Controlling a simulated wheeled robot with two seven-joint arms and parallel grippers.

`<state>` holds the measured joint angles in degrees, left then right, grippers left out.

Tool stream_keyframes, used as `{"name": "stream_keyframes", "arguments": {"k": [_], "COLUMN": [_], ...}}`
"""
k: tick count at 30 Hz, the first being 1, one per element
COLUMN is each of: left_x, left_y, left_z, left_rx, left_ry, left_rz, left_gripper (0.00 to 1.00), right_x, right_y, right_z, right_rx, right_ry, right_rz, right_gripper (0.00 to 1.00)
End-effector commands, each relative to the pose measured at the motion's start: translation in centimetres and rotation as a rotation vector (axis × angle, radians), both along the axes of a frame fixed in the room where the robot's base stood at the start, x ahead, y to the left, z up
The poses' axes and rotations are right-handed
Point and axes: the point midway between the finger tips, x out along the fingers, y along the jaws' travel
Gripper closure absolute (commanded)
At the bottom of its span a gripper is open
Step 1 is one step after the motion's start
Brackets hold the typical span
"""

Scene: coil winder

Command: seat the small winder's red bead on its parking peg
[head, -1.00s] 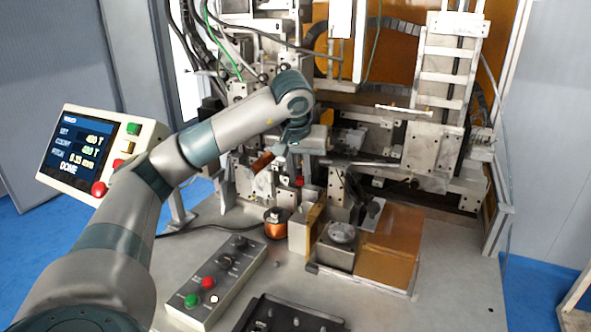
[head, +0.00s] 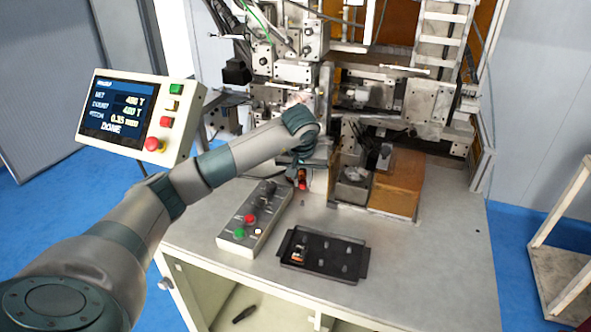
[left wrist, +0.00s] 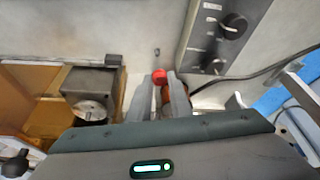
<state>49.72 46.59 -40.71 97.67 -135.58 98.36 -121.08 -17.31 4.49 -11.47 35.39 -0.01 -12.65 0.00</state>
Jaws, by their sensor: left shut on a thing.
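The red bead (left wrist: 159,76) shows between the fingertips of my left gripper (left wrist: 158,86) in the left wrist view. The gripper is shut on it. In the head view the bead (head: 302,185) is a small red spot at the tip of my left gripper (head: 301,178), above the table beside the machine. A copper-coloured spool (left wrist: 165,95) shows partly between the fingers, mostly hidden by one of them. A small dark fitting (left wrist: 157,51) stands on the table beyond the bead; I cannot tell if it is the parking peg. My right gripper is not in view.
A control box (head: 252,222) with buttons and knobs lies to the left. A black tray (head: 348,277) with several small parts lies in front. A square block with a round top (head: 352,190) stands right of the gripper. The front right tabletop (head: 440,240) is clear.

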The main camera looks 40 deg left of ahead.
Motion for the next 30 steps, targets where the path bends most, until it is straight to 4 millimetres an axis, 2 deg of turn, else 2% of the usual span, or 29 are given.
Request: {"name": "stream_keyframes", "arguments": {"k": [4,14,21,30], "left_x": [0.0,0.0,0.0,0.0], "left_y": [0.0,0.0,0.0,0.0], "left_z": [0.0,-0.3,-1.7,-4.0], "left_rx": [0.0,0.0,-0.001,0.0], "left_ry": [-0.001,0.0,-0.001,-0.001], "left_rz": [0.0,0.0,0.001,0.0], "left_gripper": [1.0,1.0,1.0,1.0], "right_x": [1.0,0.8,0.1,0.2], "right_y": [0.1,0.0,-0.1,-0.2], "right_z": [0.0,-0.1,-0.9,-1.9], "right_rx": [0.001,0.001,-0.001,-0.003], "right_ry": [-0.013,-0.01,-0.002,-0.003], "right_rz": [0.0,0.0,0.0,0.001], "right_gripper": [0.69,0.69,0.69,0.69]}}
